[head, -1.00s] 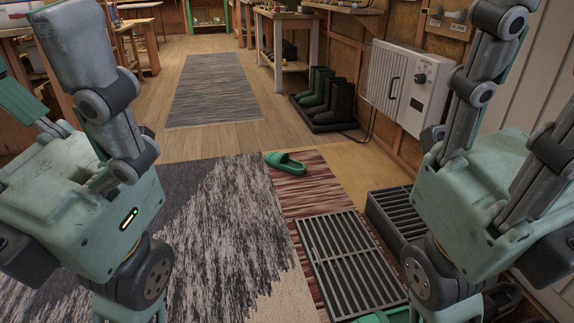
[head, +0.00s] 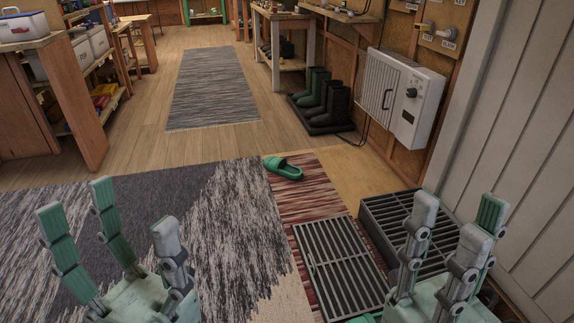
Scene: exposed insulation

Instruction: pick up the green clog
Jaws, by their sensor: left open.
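A green clog (head: 283,168) lies on the far end of the red striped rug, ahead of me near the middle of the head view. Part of another green item (head: 364,319) shows at the bottom edge, beside my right gripper; most of it is cut off. My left gripper (head: 122,240) is at the lower left above the grey rug, fingers spread open and empty, well short of the far clog. My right gripper (head: 447,245) is at the lower right in front of the black slatted racks, fingers spread apart, with nothing seen between them.
A flat black slatted rack (head: 340,262) lies on the red rug (head: 300,202), with a raised slatted rack (head: 385,215) to its right. Wooden floor beyond the clog is clear.

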